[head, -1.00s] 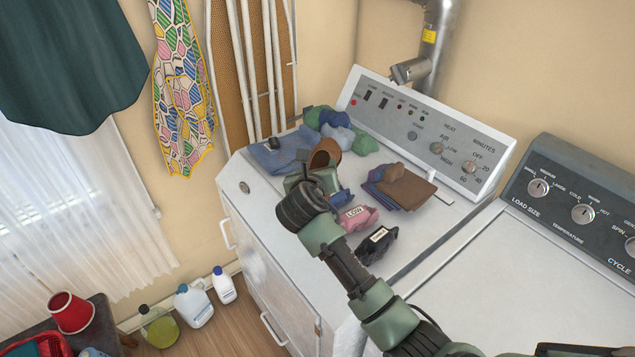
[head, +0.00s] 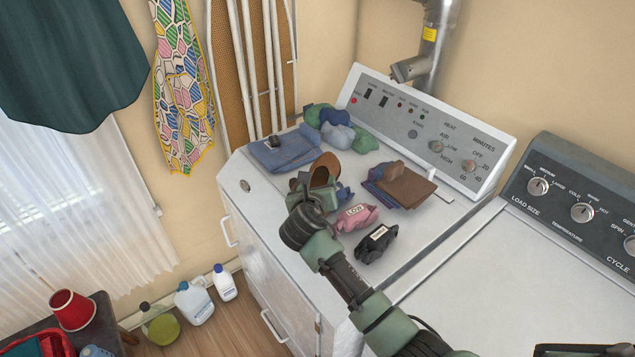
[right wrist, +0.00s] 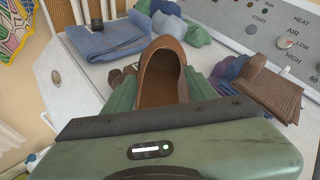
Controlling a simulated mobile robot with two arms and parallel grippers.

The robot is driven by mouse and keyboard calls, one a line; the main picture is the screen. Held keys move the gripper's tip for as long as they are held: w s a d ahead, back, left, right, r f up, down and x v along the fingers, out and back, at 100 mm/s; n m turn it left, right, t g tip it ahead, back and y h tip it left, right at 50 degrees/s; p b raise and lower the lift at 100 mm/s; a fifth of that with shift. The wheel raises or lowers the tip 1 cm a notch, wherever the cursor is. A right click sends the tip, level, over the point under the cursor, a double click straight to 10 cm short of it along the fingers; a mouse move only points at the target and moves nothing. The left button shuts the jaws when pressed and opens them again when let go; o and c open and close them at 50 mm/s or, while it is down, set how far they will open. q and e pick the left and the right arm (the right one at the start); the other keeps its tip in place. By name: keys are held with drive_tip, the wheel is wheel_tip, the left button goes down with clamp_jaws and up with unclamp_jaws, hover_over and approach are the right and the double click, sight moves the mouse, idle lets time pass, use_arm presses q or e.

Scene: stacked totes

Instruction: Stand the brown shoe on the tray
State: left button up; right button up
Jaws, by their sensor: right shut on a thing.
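The brown shoe (head: 325,168) is in my right gripper (head: 316,187), above or at the left part of the white dryer top. In the right wrist view the shoe (right wrist: 160,75) sits between the two green fingers (right wrist: 160,92), with its open top facing the camera. The fingers are shut on its sides. The gripper hides its lower part, so I cannot tell whether it touches anything below. I cannot make out a tray clearly in either view. My left gripper is not in view.
On the dryer top (head: 420,215) lie a folded blue cloth (head: 285,150), green and blue bundles (head: 338,135), folded brown cloths (head: 406,188), a pink labelled bundle (head: 356,217) and a black labelled bundle (head: 377,243). The control panel (head: 425,130) rises behind. Bottles (head: 194,302) stand on the floor.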

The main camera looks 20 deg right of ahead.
drive_tip(key=shift+f, duration=0.1)
drive_tip(key=o, duration=1.4)
drive_tip(key=shift+o, duration=1.4)
